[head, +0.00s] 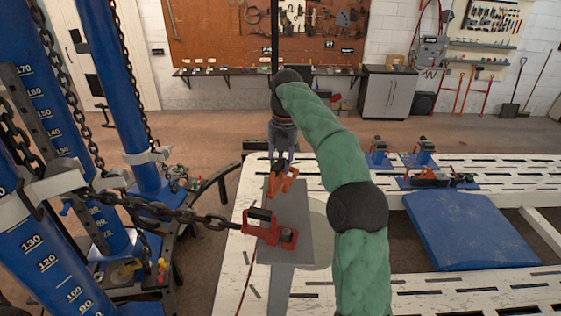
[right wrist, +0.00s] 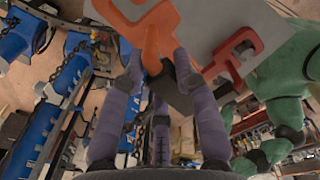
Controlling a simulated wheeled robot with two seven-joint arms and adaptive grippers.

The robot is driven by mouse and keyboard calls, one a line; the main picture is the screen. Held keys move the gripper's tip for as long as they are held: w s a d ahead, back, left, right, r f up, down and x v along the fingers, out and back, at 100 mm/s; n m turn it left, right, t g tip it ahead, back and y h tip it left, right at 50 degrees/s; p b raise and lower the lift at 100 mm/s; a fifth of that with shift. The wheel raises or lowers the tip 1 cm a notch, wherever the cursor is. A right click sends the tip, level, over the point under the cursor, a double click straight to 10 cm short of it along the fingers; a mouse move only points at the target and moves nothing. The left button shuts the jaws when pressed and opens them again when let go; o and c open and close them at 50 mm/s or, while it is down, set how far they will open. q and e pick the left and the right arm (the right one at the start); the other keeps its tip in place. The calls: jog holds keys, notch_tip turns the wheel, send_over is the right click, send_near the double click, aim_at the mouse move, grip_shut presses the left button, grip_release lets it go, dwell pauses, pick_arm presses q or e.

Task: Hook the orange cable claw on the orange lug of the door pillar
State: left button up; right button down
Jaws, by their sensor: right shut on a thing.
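My right gripper (head: 284,160) points down over the far end of the grey door pillar (head: 292,222). It is shut on the orange cable claw (head: 281,184), which lies at the pillar's upper left edge. In the right wrist view, the fingers (right wrist: 158,62) close around the orange piece (right wrist: 152,38), with a dark block (right wrist: 178,84) beside it. The orange lug cannot be told apart from the claw here, and whether they are hooked together cannot be told. My left gripper is not in view.
A red clamp (head: 288,240) on a taut chain (head: 170,211) grips the pillar's left side nearer me. Blue towers (head: 95,70) with chains stand left. The white slotted bench (head: 490,295) holds a blue panel (head: 465,235) and several small blue-based clamps (head: 424,152) at right.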

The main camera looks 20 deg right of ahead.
aim_at(279, 180)
jog(key=shift+a+f+b, duration=0.15)
jog(key=shift+f+b, duration=1.5)
jog(key=shift+f, duration=1.3)
jog(key=c, duration=0.9)
grip_release()
jog(key=shift+o, duration=0.2)
jog(key=shift+f, duration=0.15)
jog(key=r, duration=0.6)
jog(key=shift+d+r, duration=0.2)
jog(key=shift+r, duration=0.15)
jog(key=shift+s+r, duration=0.15)
jog(key=shift+r, duration=0.35)
